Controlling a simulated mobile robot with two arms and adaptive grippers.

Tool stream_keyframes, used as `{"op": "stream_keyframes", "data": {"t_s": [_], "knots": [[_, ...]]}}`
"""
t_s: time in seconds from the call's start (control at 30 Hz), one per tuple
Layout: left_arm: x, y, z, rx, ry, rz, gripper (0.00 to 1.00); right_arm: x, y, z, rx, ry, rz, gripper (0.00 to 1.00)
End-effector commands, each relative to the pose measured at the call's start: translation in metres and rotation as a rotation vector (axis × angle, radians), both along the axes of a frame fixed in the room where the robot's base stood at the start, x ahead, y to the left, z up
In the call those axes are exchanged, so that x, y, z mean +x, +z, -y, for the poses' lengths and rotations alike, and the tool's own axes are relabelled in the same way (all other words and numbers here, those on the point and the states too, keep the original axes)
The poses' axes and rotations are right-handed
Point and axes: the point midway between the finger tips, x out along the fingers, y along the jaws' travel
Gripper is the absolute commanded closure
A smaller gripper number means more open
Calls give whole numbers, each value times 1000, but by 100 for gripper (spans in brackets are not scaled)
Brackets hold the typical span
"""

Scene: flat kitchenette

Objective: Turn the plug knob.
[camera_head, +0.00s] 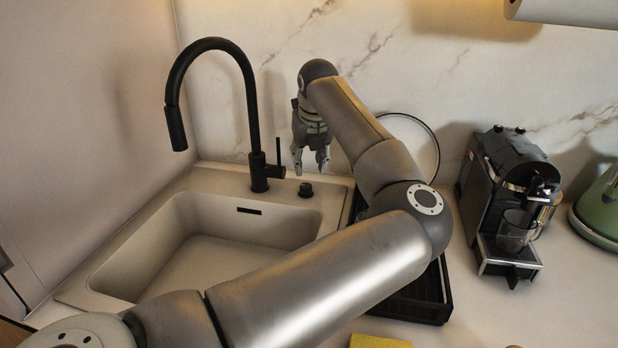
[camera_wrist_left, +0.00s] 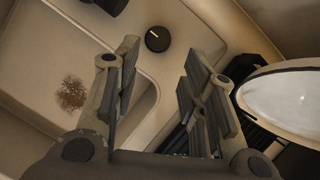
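The plug knob (camera_head: 306,189) is a small dark round knob on the sink's back ledge, right of the black faucet. In the left wrist view the knob (camera_wrist_left: 158,39) has a pale line on top and shows beyond the fingertips, between them. My left gripper (camera_head: 311,169) is above the knob, pointing down, apart from it. In the left wrist view the gripper (camera_wrist_left: 160,75) has its two fingers spread with nothing between them. My right gripper is not in either view.
The black faucet (camera_head: 258,120) stands just left of the knob. A dark dish rack (camera_head: 425,300) holds a white plate (camera_head: 425,148) right of the sink. A coffee machine (camera_head: 505,170) and a green kettle (camera_head: 598,205) stand farther right.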

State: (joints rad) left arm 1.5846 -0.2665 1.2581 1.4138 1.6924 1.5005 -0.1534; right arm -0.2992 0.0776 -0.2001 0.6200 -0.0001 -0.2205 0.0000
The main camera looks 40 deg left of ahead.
Motion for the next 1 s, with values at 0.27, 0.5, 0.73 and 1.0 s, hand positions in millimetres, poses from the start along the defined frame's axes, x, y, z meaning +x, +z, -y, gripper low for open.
{"op": "stream_keyframes", "data": {"t_s": [0.27, 0.5, 0.73, 1.0], "knots": [[11, -48, -17, 0, 1, -5, 61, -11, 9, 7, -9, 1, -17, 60], [19, -79, -27, 0, 1, -2, 61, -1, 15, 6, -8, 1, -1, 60], [21, -88, -29, -1, 1, -1, 61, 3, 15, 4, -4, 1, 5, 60], [21, -88, -29, 0, 1, 0, 73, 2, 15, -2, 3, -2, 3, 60]]}}
